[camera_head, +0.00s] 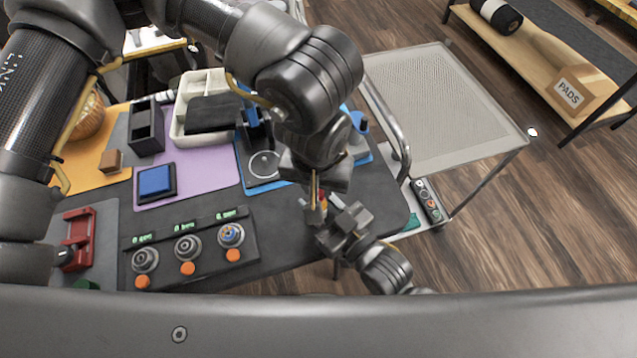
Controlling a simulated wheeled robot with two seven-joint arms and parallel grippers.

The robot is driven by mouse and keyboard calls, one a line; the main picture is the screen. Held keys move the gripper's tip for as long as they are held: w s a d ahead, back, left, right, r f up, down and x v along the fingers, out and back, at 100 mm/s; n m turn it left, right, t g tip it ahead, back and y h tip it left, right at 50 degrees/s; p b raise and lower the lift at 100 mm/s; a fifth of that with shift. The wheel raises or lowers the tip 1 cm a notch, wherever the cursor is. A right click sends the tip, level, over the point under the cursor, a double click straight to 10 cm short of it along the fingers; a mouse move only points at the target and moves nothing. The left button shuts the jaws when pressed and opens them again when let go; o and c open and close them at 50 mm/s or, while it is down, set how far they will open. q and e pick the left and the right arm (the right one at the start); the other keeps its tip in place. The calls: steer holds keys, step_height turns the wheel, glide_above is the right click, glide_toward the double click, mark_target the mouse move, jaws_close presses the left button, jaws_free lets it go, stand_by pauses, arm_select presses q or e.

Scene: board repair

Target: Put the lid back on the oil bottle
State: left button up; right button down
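My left gripper (315,188) points down over the right part of the dark table, its narrow fingertips close together. My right gripper (327,222) comes in from the lower right and meets it just below, near the table's front right edge. I cannot make out the bottle or the lid clearly anywhere. Whether either gripper grips something is hidden.
A panel with dials and orange knobs (187,268) lies at the front of the table. A blue button box (155,182), a black holder (146,128), a pale bin (178,120) and a red clamp (78,238) stand left. A mesh-topped cart (450,100) stands right.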

arm_select(q)
steer(key=o, duration=0.9)
steer(key=shift+r, duration=2.3)
steer(key=shift+c, duration=0.4)
